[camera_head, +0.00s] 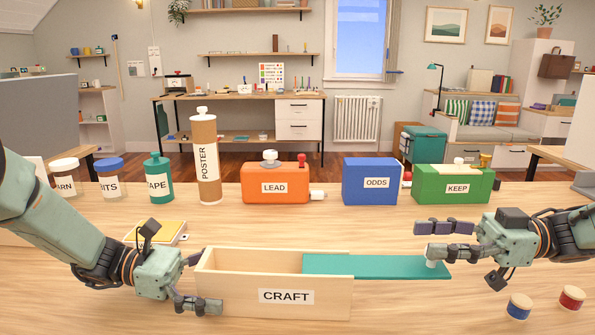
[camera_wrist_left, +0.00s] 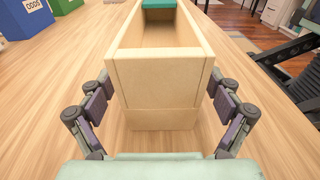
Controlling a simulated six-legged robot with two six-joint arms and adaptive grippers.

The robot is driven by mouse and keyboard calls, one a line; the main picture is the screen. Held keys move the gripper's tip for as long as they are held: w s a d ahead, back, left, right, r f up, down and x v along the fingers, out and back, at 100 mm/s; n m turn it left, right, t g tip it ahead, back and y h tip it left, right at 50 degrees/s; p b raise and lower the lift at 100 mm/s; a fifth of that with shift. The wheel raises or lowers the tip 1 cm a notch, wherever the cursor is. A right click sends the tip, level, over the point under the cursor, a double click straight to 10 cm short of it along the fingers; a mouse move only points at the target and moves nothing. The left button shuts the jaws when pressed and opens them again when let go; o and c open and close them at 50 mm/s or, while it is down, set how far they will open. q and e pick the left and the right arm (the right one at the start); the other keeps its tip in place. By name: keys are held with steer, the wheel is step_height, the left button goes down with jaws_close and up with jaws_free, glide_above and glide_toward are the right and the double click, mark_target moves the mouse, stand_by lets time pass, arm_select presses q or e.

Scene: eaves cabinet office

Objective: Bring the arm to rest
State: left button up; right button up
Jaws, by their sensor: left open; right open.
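A wooden box labelled CRAFT (camera_head: 230,284) stands on the table in front of me. Its teal lid (camera_head: 375,266) is slid far to the right, leaving the left part of the box open, and the lid's white knob (camera_head: 432,263) is at its right end. My left gripper (camera_head: 205,281) is open at the box's left end; in the left wrist view its fingers (camera_wrist_left: 161,110) stand on either side of the box end, and I cannot tell whether they touch it. My right gripper (camera_head: 428,241) is open around or beside the knob; contact is unclear.
Behind the box stand jars, a POSTER tube (camera_head: 204,160), an orange LEAD box (camera_head: 276,184), a blue ODDS box (camera_head: 370,181) and a green KEEP box (camera_head: 453,184). A yellow notebook (camera_head: 160,232) lies behind my left gripper. Blue (camera_head: 519,306) and red (camera_head: 571,298) spools stand front right.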

mark_target(401, 265)
arm_select(q)
steer(key=shift+d, duration=0.1)
arm_select(e)
steer(key=f, duration=0.2)
steer(key=shift+a+f, duration=0.2)
steer(key=shift+f, duration=0.15)
steer(key=a, duration=0.3)
steer(key=shift+a+r, duration=0.15)
steer(key=shift+a, duration=0.55)
steer(key=shift+w+a, duration=0.1)
steer(key=shift+a, duration=0.1)
arm_select(q)
steer(key=shift+r, duration=0.1)
arm_select(e)
steer(key=shift+r, duration=0.1)
